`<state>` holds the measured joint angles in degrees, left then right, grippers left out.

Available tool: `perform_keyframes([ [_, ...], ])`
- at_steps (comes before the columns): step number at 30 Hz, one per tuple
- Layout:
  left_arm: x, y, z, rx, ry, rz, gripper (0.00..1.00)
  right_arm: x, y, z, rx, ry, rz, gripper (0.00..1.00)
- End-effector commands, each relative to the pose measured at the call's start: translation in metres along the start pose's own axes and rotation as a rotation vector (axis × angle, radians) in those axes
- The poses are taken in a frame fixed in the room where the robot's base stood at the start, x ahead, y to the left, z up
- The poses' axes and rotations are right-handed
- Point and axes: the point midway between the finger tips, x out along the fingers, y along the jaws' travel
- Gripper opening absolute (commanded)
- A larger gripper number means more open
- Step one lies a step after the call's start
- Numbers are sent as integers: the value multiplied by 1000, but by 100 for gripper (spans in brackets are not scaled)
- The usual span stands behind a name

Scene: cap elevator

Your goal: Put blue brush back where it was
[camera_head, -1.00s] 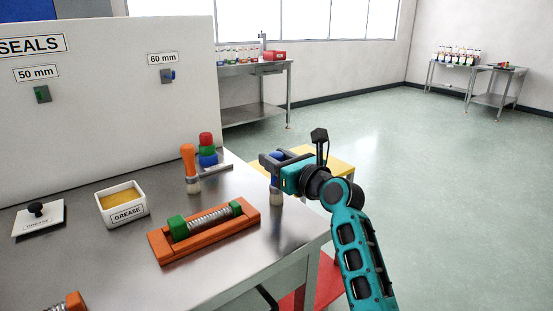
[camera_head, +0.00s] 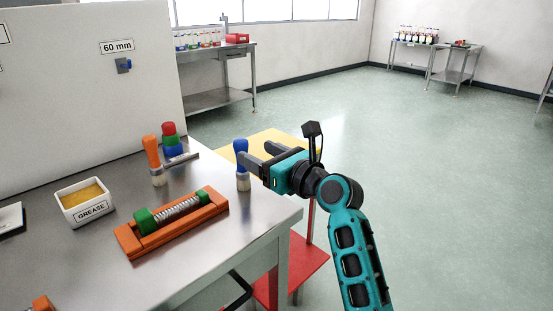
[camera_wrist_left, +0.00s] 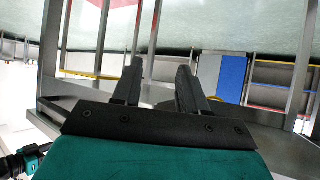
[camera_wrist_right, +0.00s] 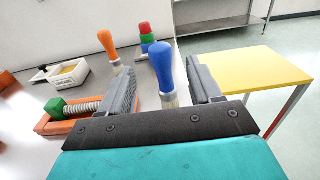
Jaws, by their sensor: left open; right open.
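The blue brush (camera_head: 242,148) stands upright on the grey metal table (camera_head: 205,245), near its right edge, bristle end down. My right gripper (camera_head: 254,152) is open, level and just right of the brush, with its fingers pointing towards it. In the right wrist view the blue brush (camera_wrist_right: 166,70) shows upright in the gap between the fingers, which are not closed on it. My left gripper is out of the head view. In the left wrist view my left gripper (camera_wrist_left: 160,72) is open and empty, beside metal table frames.
An orange brush (camera_head: 151,152) and a stack of red, green and blue rings (camera_head: 169,140) stand further left. An orange fixture (camera_head: 170,226) with a spring and the grease box (camera_head: 85,203) lie nearby. A yellow-topped table (camera_head: 265,140) is behind my right gripper.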

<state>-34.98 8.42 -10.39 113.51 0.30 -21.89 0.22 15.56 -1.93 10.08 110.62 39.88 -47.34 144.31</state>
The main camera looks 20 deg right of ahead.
Motion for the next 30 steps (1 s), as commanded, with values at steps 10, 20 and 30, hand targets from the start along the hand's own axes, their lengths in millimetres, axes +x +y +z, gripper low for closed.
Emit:
perform_keyframes([
  [10,-3,-2,0,1,1,-6,43,-46,0,0,-1,1,0,64],
  [20,-3,-3,2,0,-3,-7,43,-49,0,0,-1,0,0,64],
  [30,-3,-3,2,-2,-6,-8,43,-49,0,0,-1,0,0,64],
])
